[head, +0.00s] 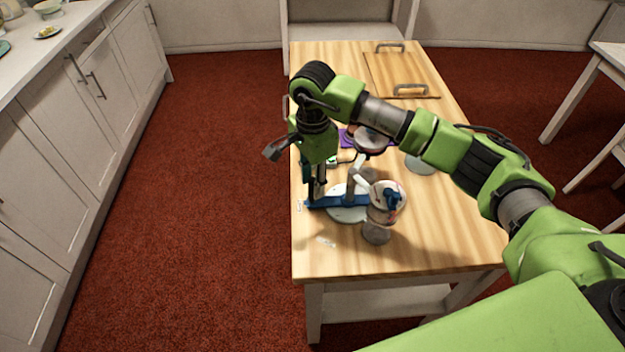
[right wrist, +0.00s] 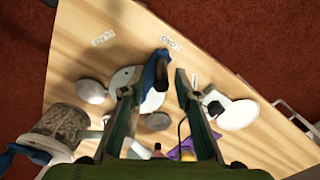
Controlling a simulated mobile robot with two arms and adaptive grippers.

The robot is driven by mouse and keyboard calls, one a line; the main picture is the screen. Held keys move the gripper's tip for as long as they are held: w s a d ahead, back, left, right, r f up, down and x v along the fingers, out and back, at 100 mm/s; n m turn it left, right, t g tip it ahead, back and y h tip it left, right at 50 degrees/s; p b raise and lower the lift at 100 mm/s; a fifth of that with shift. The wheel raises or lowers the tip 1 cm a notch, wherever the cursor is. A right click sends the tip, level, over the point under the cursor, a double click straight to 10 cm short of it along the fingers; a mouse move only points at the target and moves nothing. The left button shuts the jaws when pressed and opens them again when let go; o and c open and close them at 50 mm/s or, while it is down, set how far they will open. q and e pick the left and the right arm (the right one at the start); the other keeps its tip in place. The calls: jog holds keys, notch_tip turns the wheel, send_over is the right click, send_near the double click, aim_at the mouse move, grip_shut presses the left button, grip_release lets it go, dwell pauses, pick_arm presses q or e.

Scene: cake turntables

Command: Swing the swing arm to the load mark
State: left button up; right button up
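The swing arm is a blue bar (head: 345,201) reaching left from the turntable over a round white base (head: 340,214). Its blue end shows in the right wrist view (right wrist: 154,72). My right gripper (head: 317,196) points down at the bar's left end. In the wrist view its fingers (right wrist: 155,88) are apart, with the blue end between them and a gap on the right side. My left gripper is not in view.
A jar-like container with a blue-handled top (head: 386,205) stands at the bar's right. Grey discs and a purple item (right wrist: 183,146) lie behind. The wooden table's (head: 440,230) front right is clear.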

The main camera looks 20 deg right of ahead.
jog(key=shift+r+p, duration=1.6)
jog(key=shift+r, duration=1.9)
jog(key=shift+f, duration=0.1)
